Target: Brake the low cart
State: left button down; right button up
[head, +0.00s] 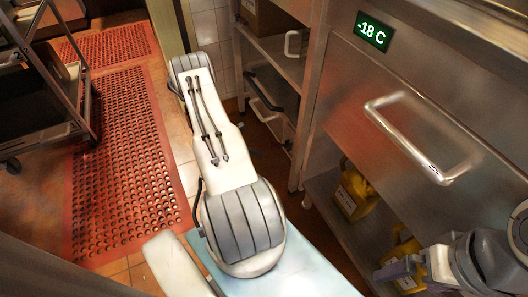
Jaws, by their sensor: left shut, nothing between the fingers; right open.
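A dark metal cart (42,88) stands at the far left of the head view, cut off by the frame edge, with shelves and an upright post. My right gripper (405,268) is at the lower right, partly visible, open, in front of a low shelf and far from the cart.
A red perforated mat (120,150) covers the floor between the cart and my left arm. A steel freezer front with a handle (418,138) and a "-18 C" display (373,31) fills the right. Yellow jugs (355,192) stand on the shelf below it. Another shelf unit (275,75) stands behind.

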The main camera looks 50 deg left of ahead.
pick_arm(q)
jog(key=p+v, duration=0.1)
jog(key=v, duration=0.3)
jog(key=shift+r, duration=0.15)
dwell(0.4)
